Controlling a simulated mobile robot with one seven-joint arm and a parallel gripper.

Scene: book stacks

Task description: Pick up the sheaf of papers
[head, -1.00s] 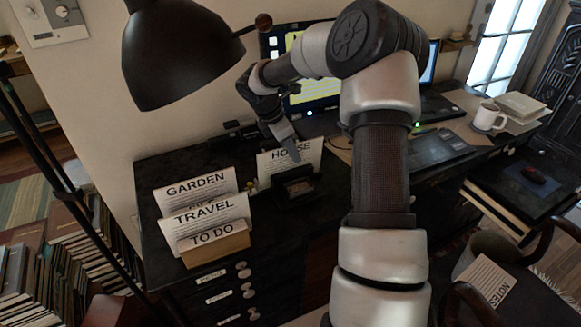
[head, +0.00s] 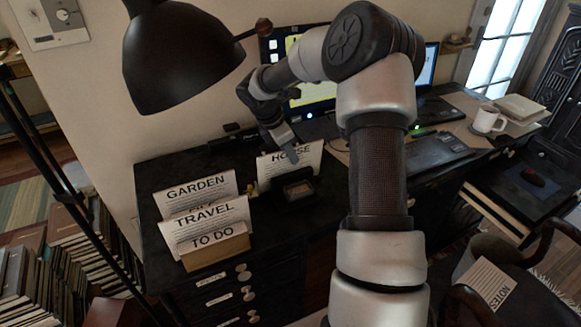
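Several sheaves of paper stand on the dark desk. One headed HOUSE (head: 288,163) stands upright at the back, in or behind a small dark holder (head: 296,187). Sheaves headed GARDEN (head: 196,193), TRAVEL (head: 205,217) and TO DO (head: 212,239) lean in a tan holder (head: 217,254) at the left. A sheaf headed NOTES (head: 487,284) is at the lower right. My gripper (head: 291,152) points down at the top edge of the HOUSE sheaf and covers part of its heading. Its fingers are too small to show whether they are open or touch the paper.
A black lamp (head: 185,60) hangs at the upper left. Screens (head: 315,95) stand behind my arm. A white mug (head: 489,119) and a stack of plates or papers (head: 522,108) are at the right. Books (head: 65,250) fill the lower left. Bare desk top surrounds the small dark holder.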

